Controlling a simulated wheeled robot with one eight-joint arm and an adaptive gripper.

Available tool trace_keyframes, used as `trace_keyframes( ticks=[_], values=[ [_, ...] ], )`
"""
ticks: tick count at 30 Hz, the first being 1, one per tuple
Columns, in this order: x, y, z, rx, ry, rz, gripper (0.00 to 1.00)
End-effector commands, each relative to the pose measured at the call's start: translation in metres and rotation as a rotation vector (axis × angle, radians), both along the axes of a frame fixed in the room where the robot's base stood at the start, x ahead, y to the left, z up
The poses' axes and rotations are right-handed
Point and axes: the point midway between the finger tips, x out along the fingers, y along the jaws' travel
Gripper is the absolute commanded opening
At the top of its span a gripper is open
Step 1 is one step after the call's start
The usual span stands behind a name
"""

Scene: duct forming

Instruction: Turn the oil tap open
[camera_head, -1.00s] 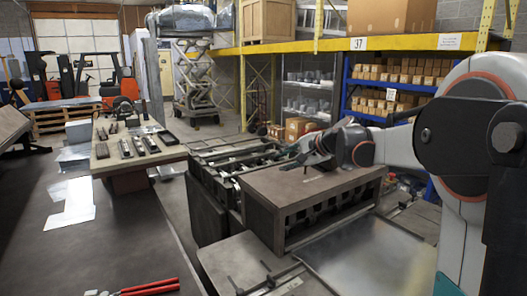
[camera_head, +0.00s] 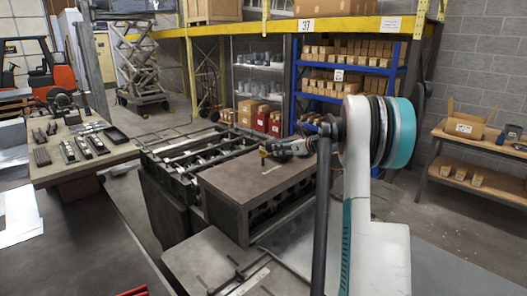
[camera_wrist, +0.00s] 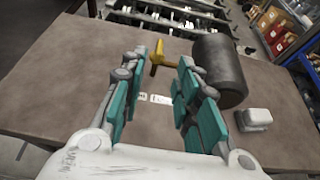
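The oil tap looks like a small yellow T-shaped handle (camera_wrist: 157,54) in the wrist view, near the far edge of a brown machine top. A small yellow spot (camera_head: 263,152) shows at the same edge in the head view. My gripper (camera_wrist: 163,60) has its two teal-padded fingers spread apart, with nothing held between them. The yellow handle appears in the gap near the fingertips; I cannot tell whether either finger touches it. In the head view my gripper (camera_head: 276,150) is low over the far side of the machine top (camera_head: 243,181).
A dark cylinder (camera_wrist: 220,69) stands close to the right finger, with a small white block (camera_wrist: 254,119) beside it. Roller machinery (camera_head: 185,153) lies behind the brown top. A tool table (camera_head: 85,155) is at left, and blue shelving (camera_head: 345,85) with boxes stands behind.

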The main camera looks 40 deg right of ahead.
Motion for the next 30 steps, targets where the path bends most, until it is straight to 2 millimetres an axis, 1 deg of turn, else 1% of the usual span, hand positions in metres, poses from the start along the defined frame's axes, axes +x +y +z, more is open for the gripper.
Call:
trace_keyframes(
  ticks=[1, 3, 9, 15, 21, 29, 30],
  values=[
    [0.011, 0.001, -0.005, 0.0, 0.0, 0.002, 0.29],
    [0.024, 0.003, -0.01, 0.0, 0.0, 0.002, 0.29],
    [0.059, 0.005, -0.025, -0.001, 0.0, 0.003, 0.29],
    [0.085, 0.007, -0.035, -0.002, 0.001, 0.002, 0.29],
    [0.096, 0.008, -0.039, -0.002, 0.0, 0.001, 0.29],
    [0.097, 0.008, -0.04, -0.002, 0.0, 0.001, 0.29],
    [0.097, 0.008, -0.04, -0.002, 0.0, 0.001, 0.25]
  ],
)
